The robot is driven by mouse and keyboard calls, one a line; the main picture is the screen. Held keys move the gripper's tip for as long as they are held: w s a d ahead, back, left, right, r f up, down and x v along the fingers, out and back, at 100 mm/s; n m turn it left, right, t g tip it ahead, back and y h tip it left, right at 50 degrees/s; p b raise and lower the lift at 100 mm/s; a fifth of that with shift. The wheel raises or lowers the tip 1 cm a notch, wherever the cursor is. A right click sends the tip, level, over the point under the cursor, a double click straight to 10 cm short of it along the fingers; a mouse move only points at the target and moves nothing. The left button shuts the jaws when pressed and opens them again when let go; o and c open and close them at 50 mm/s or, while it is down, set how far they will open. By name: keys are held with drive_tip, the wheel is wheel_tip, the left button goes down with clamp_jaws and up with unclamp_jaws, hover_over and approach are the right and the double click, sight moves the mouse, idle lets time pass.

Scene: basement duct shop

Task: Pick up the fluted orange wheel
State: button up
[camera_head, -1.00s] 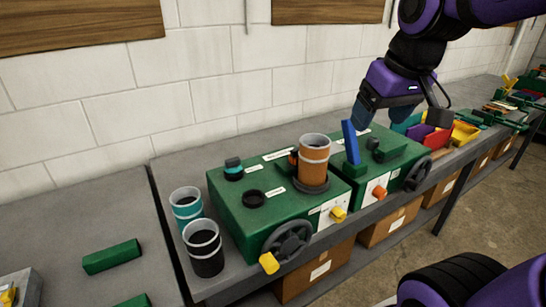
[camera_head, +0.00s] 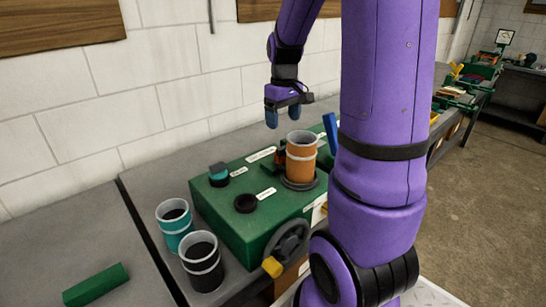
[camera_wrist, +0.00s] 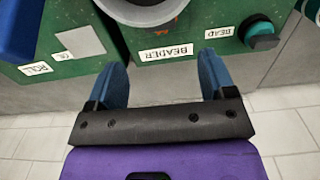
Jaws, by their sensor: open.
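I cannot make out a clearly fluted orange wheel. A small dark and orange part (camera_head: 279,153) shows on the green machine (camera_head: 228,222), mostly hidden behind an orange cylinder (camera_head: 301,160) with pale bands. My gripper (camera_head: 285,115) is open and empty, above the back of the machine, near the wall. In the wrist view, my gripper (camera_wrist: 160,72) has its blue fingers apart, with the BEADER label (camera_wrist: 166,52) beyond them. A grey-rimmed round opening (camera_wrist: 145,8) is cut by the top edge there.
A teal cup (camera_head: 174,228) and a black cup (camera_head: 202,262) stand left of the machine. A black handwheel (camera_head: 288,243) and yellow knob (camera_head: 272,267) are at its front. A green block (camera_head: 96,285) lies on the left bench. My arm hides the second green machine.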

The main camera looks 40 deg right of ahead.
sight(283, 147)
wheel_tip(283, 147, down, 10)
drive_tip(key=shift+r, duration=0.15)
idle(0.4)
drive_tip(key=c, duration=1)
